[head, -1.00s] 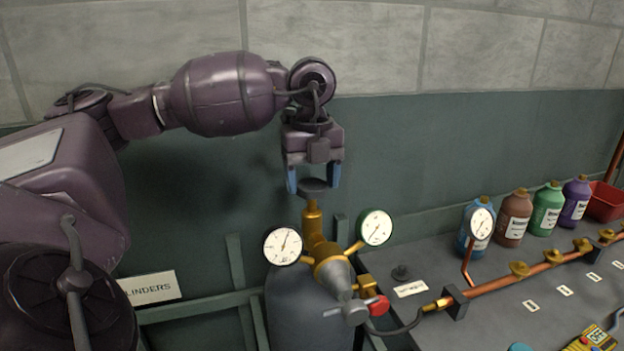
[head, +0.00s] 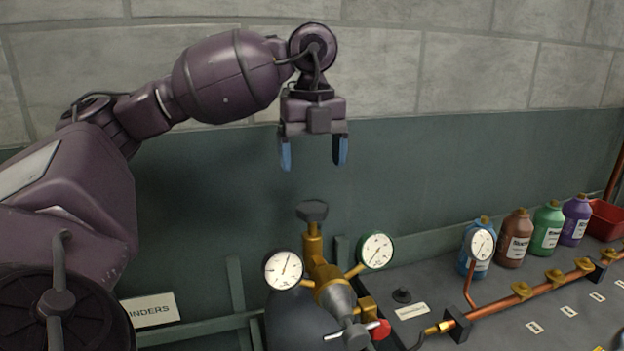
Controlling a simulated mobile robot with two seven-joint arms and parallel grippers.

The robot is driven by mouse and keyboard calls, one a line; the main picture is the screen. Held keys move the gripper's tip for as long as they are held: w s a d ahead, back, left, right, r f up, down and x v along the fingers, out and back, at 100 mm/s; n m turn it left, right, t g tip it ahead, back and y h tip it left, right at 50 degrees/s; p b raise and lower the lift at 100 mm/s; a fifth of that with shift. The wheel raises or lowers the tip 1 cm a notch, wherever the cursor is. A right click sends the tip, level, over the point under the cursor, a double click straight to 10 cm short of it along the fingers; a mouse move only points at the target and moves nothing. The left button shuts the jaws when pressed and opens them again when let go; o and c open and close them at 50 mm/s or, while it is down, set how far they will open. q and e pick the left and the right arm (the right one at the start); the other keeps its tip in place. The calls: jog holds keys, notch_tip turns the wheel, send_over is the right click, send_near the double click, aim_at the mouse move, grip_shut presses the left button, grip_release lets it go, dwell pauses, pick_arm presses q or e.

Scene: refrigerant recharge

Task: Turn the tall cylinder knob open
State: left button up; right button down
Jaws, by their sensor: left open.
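The tall grey cylinder (head: 290,328) stands at the bottom middle of the head view, its lower part cut off by the picture edge. Its dark knob (head: 312,211) sits on top of a brass valve stem (head: 313,243). A brass regulator (head: 335,294) with two round gauges, a left gauge (head: 284,270) and a right gauge (head: 376,251), is fitted to it. My left gripper (head: 313,163) points down above the knob, with its blue-tipped fingers wide apart. It is empty and clear of the knob. My right gripper is not in view.
A bench (head: 480,320) on the right carries a copper pipe (head: 500,306) with brass valves, a small gauge (head: 481,245), several bottles and a red bin (head: 606,220). A red knob (head: 380,329) is on the regulator's right. A sign (head: 150,310) is at lower left.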

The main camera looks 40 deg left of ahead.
pick_arm(q)
jog(key=shift+r, duration=1.1)
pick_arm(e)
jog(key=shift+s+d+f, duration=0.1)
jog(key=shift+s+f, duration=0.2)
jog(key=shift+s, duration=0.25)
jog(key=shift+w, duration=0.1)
